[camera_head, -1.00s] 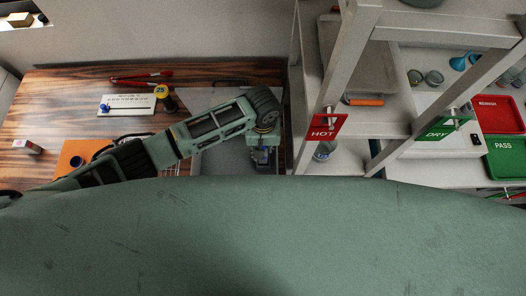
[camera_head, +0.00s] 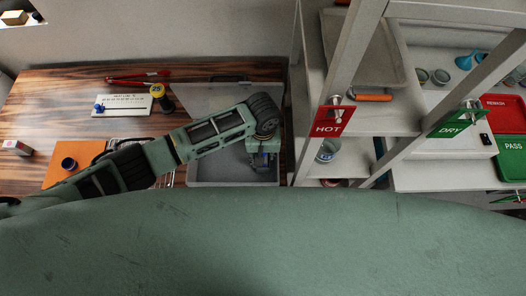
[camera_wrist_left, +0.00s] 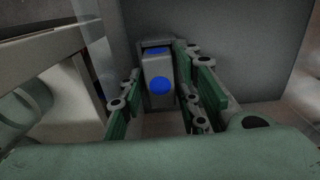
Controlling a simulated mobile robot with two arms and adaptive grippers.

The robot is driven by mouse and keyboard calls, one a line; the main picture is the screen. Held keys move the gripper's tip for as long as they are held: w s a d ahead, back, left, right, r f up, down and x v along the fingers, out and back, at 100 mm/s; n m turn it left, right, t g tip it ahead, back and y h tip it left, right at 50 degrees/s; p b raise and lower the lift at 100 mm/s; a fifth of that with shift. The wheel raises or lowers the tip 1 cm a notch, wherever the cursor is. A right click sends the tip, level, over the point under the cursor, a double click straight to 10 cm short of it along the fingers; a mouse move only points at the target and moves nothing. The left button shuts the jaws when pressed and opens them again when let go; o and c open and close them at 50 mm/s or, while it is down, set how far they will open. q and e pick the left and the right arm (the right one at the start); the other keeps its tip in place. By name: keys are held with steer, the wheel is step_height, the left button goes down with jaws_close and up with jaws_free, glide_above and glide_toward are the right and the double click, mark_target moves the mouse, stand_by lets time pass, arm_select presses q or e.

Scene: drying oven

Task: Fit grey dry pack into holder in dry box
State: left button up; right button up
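The dry box is an open grey case (camera_head: 205,172) on the wooden table, with its lid (camera_head: 205,97) raised at the back. My left gripper (camera_head: 264,162) points down into its right side. In the left wrist view a small grey pack with blue round spots (camera_wrist_left: 158,72) stands against the box wall. The fingers of my left gripper (camera_wrist_left: 157,75) are spread, one on each side of the pack, with their tips close to it. I cannot tell whether they touch it. A darker edge behind the pack may be the holder, but this is unclear. My right gripper is not in view.
A shelf rack with a red HOT sign (camera_head: 332,121) and a green DRY sign (camera_head: 458,119) stands close to the right of the box. A yellow-topped dark jar (camera_head: 160,97), a white card (camera_head: 121,105) and an orange mat (camera_head: 91,155) are on the table's left.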

arm_select(q)
steer(key=shift+r, duration=0.1)
steer(key=shift+r, duration=0.25)
step_height(320, 180, up, 12)
steer(key=b, duration=0.1)
steer(key=shift+f, duration=0.15)
stand_by(0.6)
